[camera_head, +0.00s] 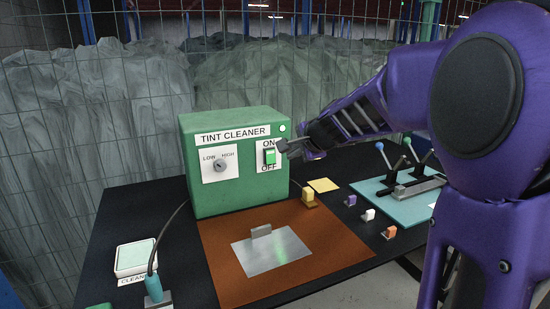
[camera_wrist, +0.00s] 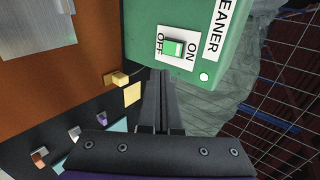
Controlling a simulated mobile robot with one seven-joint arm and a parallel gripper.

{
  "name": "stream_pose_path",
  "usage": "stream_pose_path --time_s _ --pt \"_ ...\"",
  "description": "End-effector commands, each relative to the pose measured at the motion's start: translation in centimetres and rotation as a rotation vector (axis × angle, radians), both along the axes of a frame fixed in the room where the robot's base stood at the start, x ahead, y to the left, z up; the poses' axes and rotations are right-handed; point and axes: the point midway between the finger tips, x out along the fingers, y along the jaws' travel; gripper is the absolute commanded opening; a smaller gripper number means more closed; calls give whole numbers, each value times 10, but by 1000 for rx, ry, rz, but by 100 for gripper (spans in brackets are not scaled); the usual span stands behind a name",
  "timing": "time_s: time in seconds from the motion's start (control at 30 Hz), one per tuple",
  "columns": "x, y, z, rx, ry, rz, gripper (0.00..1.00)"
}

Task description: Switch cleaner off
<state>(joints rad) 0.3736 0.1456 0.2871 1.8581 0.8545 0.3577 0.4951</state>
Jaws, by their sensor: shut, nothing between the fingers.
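The tint cleaner (camera_head: 232,190) is a green box at the back of the black table, with a LOW/HIGH knob (camera_head: 220,166) on the left of its front. Its green rocker switch (camera_head: 269,156) sits on a white plate between ON above and OFF below. The switch also shows in the wrist view (camera_wrist: 174,48). A small light (camera_head: 282,128) at the top right corner looks pale and lit. My gripper (camera_head: 282,147) is shut and empty, its tips just right of the switch in the head view. Whether the tips touch the switch plate, I cannot tell.
An orange-brown mat (camera_head: 215,245) bears a metal plate (camera_head: 272,254). Small coloured blocks, including a yellow one (camera_head: 309,196), stand to the right. A teal board with levers (camera_head: 402,190) is farther right. A wire fence (camera_head: 150,110) stands behind.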

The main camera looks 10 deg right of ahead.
Motion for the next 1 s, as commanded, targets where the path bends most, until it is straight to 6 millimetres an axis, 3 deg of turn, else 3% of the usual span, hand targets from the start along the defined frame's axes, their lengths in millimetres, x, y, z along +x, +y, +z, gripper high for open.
stream_pose_path --time_s 0.47,0.7,1.0 --pt "71 22 -55 2 4 3 0" --pt "100 29 -57 1 1 2 0" --pt "108 31 -59 0 0 0 0"
